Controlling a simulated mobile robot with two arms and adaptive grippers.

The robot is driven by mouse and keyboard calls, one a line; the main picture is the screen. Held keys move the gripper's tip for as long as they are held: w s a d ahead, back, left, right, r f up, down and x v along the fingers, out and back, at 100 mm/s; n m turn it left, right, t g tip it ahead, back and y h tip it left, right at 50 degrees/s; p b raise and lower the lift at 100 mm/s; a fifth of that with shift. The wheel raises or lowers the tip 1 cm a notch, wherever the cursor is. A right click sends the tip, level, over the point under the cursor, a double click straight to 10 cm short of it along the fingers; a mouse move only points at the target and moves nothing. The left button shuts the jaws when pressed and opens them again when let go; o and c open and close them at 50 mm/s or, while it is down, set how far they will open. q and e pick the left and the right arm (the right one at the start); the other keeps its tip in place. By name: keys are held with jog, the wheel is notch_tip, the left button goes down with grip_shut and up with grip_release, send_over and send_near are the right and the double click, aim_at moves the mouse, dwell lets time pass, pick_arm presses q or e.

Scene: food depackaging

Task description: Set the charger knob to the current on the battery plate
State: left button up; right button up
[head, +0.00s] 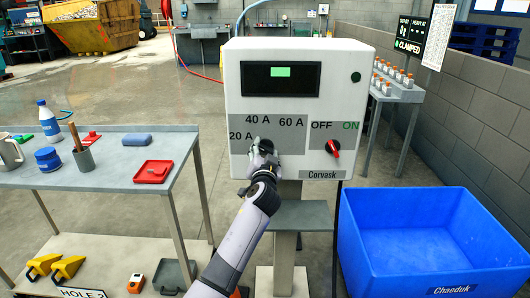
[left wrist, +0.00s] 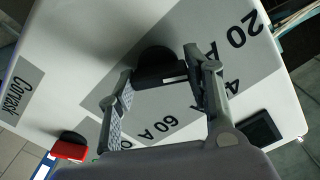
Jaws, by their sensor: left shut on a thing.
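The white charger (head: 292,200), marked Corvask, faces me in the head view with a grey dial panel reading 20 A, 40 A and 60 A. I cannot tell the knob's exact setting. A red switch (head: 333,148) sits under OFF and ON. No battery plate is readable. My right gripper is out of view.
A blue bin (head: 350,240) stands on the floor right of the charger. A grey table (head: 110,180) at the left holds a bottle (head: 49,121), a red tray (head: 153,172) and other items. A shelf below carries yellow clamps (head: 67,269). Open floor lies behind.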

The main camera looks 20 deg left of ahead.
pick_arm(q)
jog(key=shift+c, duration=0.6)
jog(key=shift+m, duration=0.3)
jog(key=m+p, duration=0.2)
jog(key=m, duration=0.2)
jog(key=shift+r, duration=0.1)
jog(key=m+p, duration=0.1)
jog(key=m, duration=0.3)
jog(key=shift+d, duration=0.1)
jog(key=m+p, duration=0.3)
jog(key=m, duration=0.2)
jog(key=shift+d+m+p, duration=0.1)
jog(key=shift+m+p, duration=0.7)
jog(key=shift+m, duration=1.3)
jog(key=shift+f, duration=0.2)
